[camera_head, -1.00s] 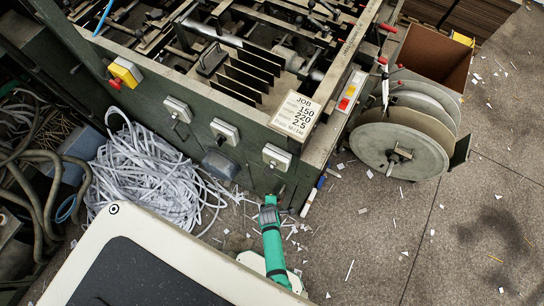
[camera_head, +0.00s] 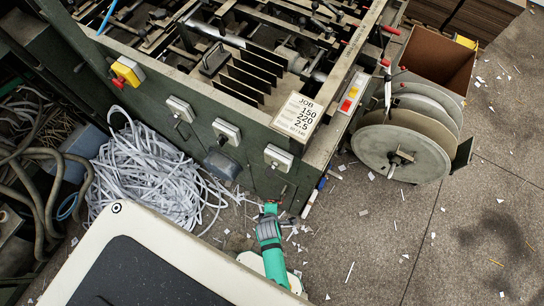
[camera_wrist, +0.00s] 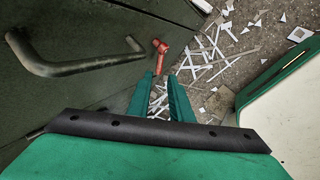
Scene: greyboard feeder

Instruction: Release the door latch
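In the wrist view the dark green door panel (camera_wrist: 90,100) fills the left side, with a dark bar handle (camera_wrist: 85,66) on it. A small red latch (camera_wrist: 157,58) stands by the panel's right edge, just beyond my fingertips. My gripper (camera_wrist: 161,77) shows two green fingers with a gap between them; floor and paper strips show through the gap, and nothing is held. The fingers point at the latch but look apart from it. In the head view my green gripper (camera_head: 271,205) is low beside the machine's front corner; its fingertips are too small to judge there.
The green machine (camera_head: 255,150) stands close by, with switch boxes (camera_head: 277,157) on its front. A pile of white paper strips (camera_head: 150,178) lies left. A reel (camera_head: 398,153) and brown bin (camera_head: 436,60) stand right. Scraps litter the grey floor (camera_head: 400,230), otherwise open at right.

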